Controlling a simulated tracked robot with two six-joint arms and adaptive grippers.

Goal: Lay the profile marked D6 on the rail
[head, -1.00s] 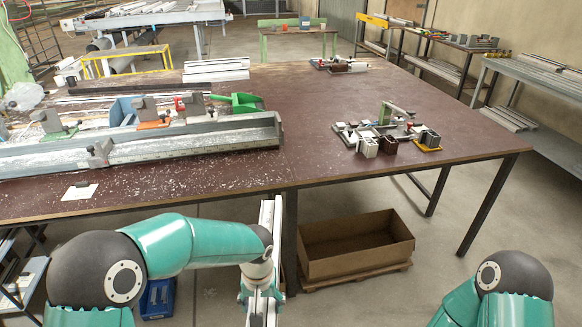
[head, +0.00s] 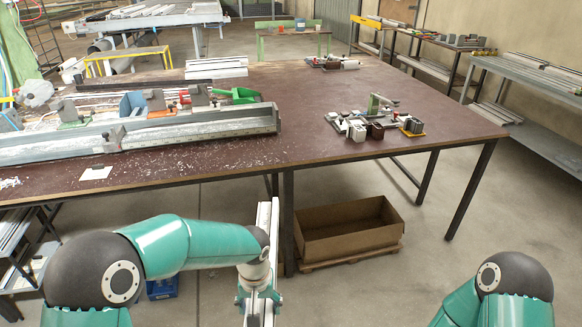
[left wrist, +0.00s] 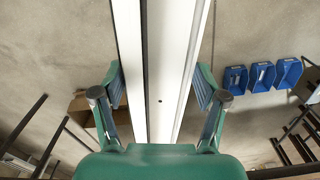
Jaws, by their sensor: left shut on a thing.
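My left gripper (head: 259,298) is shut on a long white profile (head: 268,225), which stands out in front of the table's near edge. In the left wrist view the profile (left wrist: 160,65) runs between the two fingers (left wrist: 158,95), with a dark groove along it and a small hole. No D6 mark is readable on it. The long grey metal rail (head: 200,137) lies along the left part of the table, littered with white chips, apart from the held profile. My right gripper is out of view; only part of its arm shows at the lower right.
The brown table (head: 330,95) has free room in its middle. Small clamps and profile pieces (head: 375,122) stand at its right. A green scoop (head: 238,95) lies behind the rail. A cardboard box (head: 348,235) is on the floor; blue bins (left wrist: 262,76) show in the left wrist view.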

